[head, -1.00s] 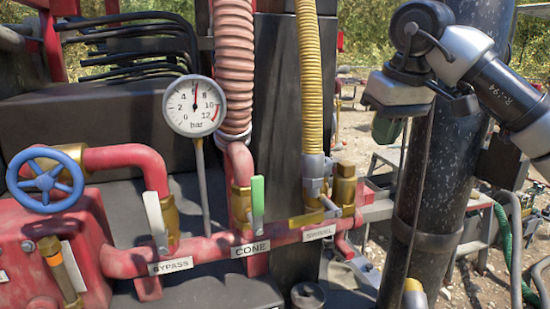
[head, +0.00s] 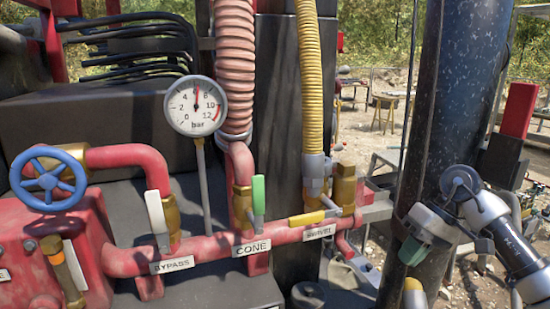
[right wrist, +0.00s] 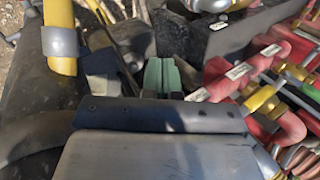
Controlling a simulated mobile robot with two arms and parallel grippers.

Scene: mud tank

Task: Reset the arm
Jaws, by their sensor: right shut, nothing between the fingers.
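My right arm comes in from the right edge of the head view, low beside the black speckled column (head: 450,120). Its gripper (head: 412,252) has green fingers that point down and left, in front of the column's lower part. In the right wrist view the two green fingers (right wrist: 161,76) lie against each other, shut, with nothing between them. The gripper is to the right of the red manifold pipe (head: 208,245) and apart from its valves. My left gripper is not in view.
The manifold carries BYPASS, CONE and SWIREL-like labels, with white (head: 156,213), green (head: 258,195) and yellow (head: 307,218) valve handles. A pressure gauge (head: 195,105), blue handwheel (head: 48,180) and yellow hose (head: 309,75) stand left of the column. Gravel ground is behind.

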